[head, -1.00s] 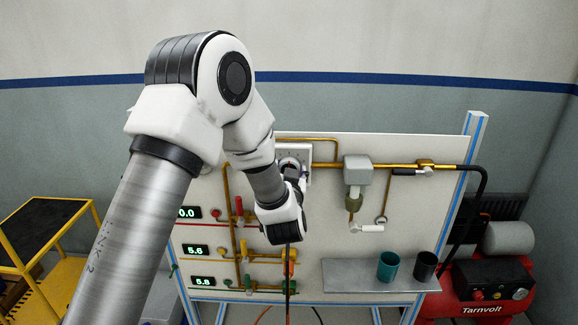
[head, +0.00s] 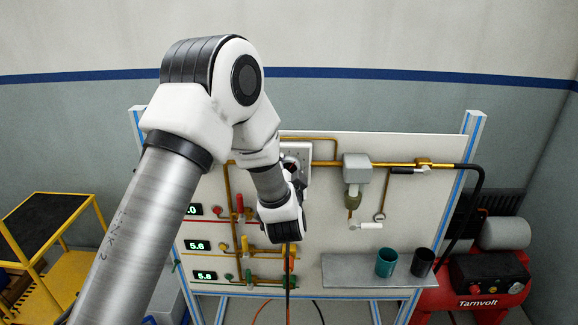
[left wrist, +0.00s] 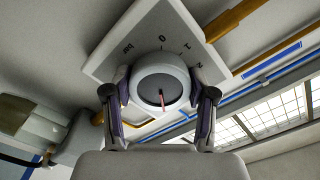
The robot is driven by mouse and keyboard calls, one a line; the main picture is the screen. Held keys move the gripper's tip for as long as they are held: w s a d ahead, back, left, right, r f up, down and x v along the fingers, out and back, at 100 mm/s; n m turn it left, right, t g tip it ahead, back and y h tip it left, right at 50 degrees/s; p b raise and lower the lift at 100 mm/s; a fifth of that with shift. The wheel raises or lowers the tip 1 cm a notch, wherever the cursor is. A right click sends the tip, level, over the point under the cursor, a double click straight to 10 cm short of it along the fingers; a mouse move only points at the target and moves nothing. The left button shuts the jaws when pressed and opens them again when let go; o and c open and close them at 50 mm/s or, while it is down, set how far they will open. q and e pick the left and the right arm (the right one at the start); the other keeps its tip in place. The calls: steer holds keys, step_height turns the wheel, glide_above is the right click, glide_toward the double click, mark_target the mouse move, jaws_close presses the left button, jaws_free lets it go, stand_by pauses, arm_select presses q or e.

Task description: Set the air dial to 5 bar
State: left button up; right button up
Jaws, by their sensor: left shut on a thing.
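The air dial is a square white plate (head: 305,150) with a round knob, high on the panel. In the head view my left gripper (head: 294,178) is in front of it and hides part of it. In the left wrist view the white round knob (left wrist: 161,76) has a grey face with a red pointer mark, which points down in the picture. My left gripper (left wrist: 160,92) is shut on this knob, one finger on each side. My right gripper is not in view.
The white panel (head: 330,220) carries brass pipes, coloured valves and green number displays (head: 198,245). A grey shelf (head: 345,272) holds a teal cup (head: 386,263) and a dark cup (head: 422,262). A red compressor (head: 480,285) stands right, a yellow cart (head: 50,240) left.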

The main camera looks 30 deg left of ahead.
arm_select(q)
steer(key=shift+r, duration=0.25)
steer(key=o, duration=1.2)
steer(key=shift+w, duration=0.1)
steer(key=shift+f, duration=0.15)
steer(key=v, duration=1.2)
steer(key=shift+a, duration=0.1)
